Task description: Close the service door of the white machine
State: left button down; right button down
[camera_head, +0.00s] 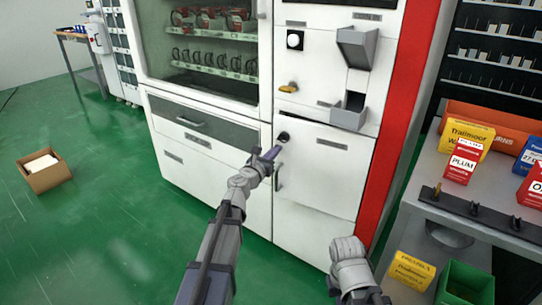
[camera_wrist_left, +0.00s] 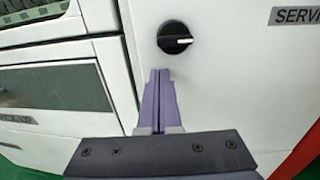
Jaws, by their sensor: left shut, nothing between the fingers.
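The white machine (camera_head: 215,160) stands ahead. Its service door (camera_head: 322,178) is the lower right panel, with a black knob (camera_head: 283,136) near its upper left corner and a grey vertical handle (camera_head: 278,178) below. The door looks flush or nearly flush; a small gap cannot be ruled out. In the left wrist view the knob (camera_wrist_left: 174,38) has a white pointer lying horizontal. My left gripper (camera_head: 274,152) is shut and empty, its purple fingertips (camera_wrist_left: 159,74) just below the knob, at the door's left edge. Contact cannot be told. My right arm shows low, its fingers hidden.
A shelf rack (camera_head: 450,200) with boxes stands close on the right. A green bin (camera_head: 465,285) is at its lower part. An open cardboard box (camera_head: 45,175) lies on the green floor at left. Floor left of the machine is mostly free.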

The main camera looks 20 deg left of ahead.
aim_at(281, 144)
pick_arm(q)
jog(key=shift+w, duration=0.2)
jog(key=x, duration=0.5)
jog(key=shift+a, duration=0.15)
jog(key=shift+r, duration=0.1)
pick_arm(e)
jog(key=shift+a, duration=0.1)
pick_arm(q)
jog(key=shift+w, duration=0.1)
pick_arm(e)
jog(key=shift+r, duration=0.1)
pick_arm(q)
jog(key=shift+s, duration=0.45)
jog(key=a+v, duration=0.2)
jog(key=v, duration=1.2)
jog(key=shift+w, duration=0.2)
pick_arm(e)
jog(key=shift+s+a, duration=0.25)
jog(key=shift+a, duration=0.2)
